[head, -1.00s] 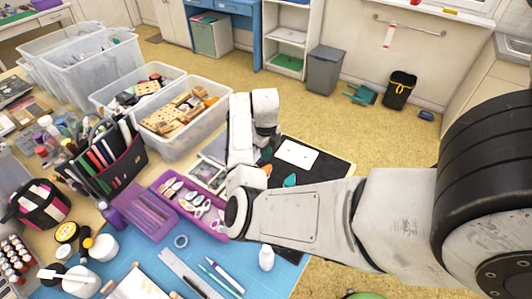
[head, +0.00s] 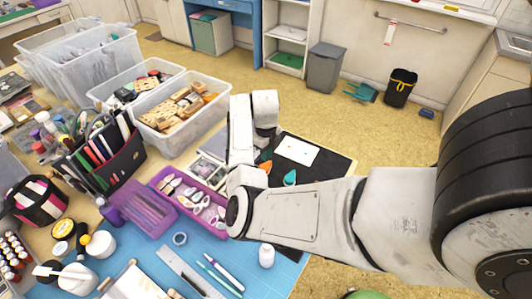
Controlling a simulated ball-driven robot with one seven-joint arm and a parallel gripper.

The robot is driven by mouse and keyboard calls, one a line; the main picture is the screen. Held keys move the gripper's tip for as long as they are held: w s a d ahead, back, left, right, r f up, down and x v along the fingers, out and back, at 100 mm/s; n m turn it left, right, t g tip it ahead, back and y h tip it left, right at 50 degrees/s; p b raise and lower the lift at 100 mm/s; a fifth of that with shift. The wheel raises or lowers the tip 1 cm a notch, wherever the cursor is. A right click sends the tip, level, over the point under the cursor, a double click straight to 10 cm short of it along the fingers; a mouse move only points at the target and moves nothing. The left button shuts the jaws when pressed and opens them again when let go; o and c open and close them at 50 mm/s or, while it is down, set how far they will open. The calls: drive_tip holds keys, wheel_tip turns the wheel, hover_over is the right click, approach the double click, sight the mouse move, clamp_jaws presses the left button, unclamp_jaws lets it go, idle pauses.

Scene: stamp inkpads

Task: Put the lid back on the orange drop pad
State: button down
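An orange drop-shaped pad (head: 266,167) shows in part on the black mat (head: 325,170), just past my arm, which hides some of it. A teal drop-shaped pad (head: 290,178) lies to its right on the same mat. I cannot make out a separate lid, nor whether the orange piece is a lid or a pad. My arm bends over the mat's left side, its wrist raised above the mat's far left part. The fingers of my gripper are hidden behind my own arm, so I cannot see whether they hold anything.
A white card (head: 298,150) lies on the black mat. A purple tray (head: 190,200) of small pads and a clear bin (head: 183,125) of wooden stamps stand to the left. A white bottle (head: 266,256) stands on the blue mat (head: 225,255) in front. The black mat's right side is clear.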

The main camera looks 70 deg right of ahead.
sight(266, 166)
drive_tip(key=shift+f+b, duration=1.2)
drive_tip(key=shift+f, duration=0.6)
drive_tip(key=shift+r, duration=0.15)
wheel_tip(266, 166, up, 7)
drive_tip(key=p, duration=0.6)
idle(0.8)
